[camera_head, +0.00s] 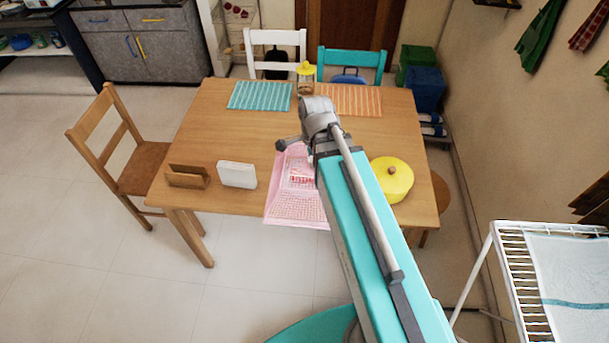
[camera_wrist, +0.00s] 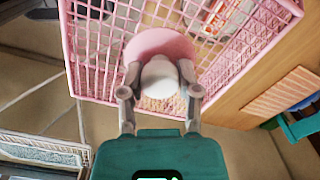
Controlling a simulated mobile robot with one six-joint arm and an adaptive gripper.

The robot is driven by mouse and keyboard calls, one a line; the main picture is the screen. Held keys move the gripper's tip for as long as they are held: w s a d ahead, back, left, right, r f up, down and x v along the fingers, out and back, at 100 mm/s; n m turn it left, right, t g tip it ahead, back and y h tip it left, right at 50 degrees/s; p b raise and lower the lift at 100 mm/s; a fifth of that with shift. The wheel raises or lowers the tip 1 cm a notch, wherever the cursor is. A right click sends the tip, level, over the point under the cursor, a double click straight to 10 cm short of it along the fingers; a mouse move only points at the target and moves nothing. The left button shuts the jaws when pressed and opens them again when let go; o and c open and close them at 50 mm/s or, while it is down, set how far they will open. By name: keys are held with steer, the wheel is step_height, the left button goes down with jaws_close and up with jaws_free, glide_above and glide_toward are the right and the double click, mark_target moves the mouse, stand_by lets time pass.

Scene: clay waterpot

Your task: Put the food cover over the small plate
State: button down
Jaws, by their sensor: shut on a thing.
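The food cover (camera_head: 288,207) is a pink mesh cover at the table's front edge, partly behind my arm in the head view. In the wrist view, the cover (camera_wrist: 100,55) has a pink disc and a white knob (camera_wrist: 160,80) on top. My gripper (camera_wrist: 160,72) is shut on this knob, one finger on each side. The cover's near edge reaches past the table's front edge, with floor showing beside it.
The wooden table (camera_head: 225,130) carries a yellow lidded pot (camera_head: 391,182) right of my arm, a white block (camera_head: 237,175), a wooden holder (camera_head: 187,177), and blue (camera_head: 260,96) and orange (camera_head: 355,99) mats. A white rack (camera_head: 520,285) stands at right. The table's left middle is clear.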

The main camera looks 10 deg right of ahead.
steer(key=w+f+b, duration=0.1)
steer(key=w, duration=0.2)
steer(key=w+f+b, duration=0.2)
steer(key=w, duration=0.1)
steer(key=w+f+b, duration=0.1)
steer(key=w, duration=0.2)
steer(key=shift+w+d+f, duration=0.2)
steer(key=shift+d, duration=0.05)
steer(key=w+f+b, duration=0.1)
steer(key=f+b, duration=0.1)
steer(key=w+f+b, duration=0.2)
steer(key=shift+w+d+f+b, duration=0.1)
steer(key=shift+w+f+b, duration=0.25)
steer(key=shift+b, duration=0.1)
steer(key=shift+w, duration=0.1)
steer(key=shift+w+f+b, duration=0.15)
steer(key=shift+f+b, duration=0.85)
steer(key=shift+w+f+b, duration=0.15)
steer(key=shift+f+b, duration=1.15)
steer(key=shift+b, duration=0.05)
steer(key=shift+c, duration=1.6)
jaws_free()
steer(key=shift+r, duration=0.15)
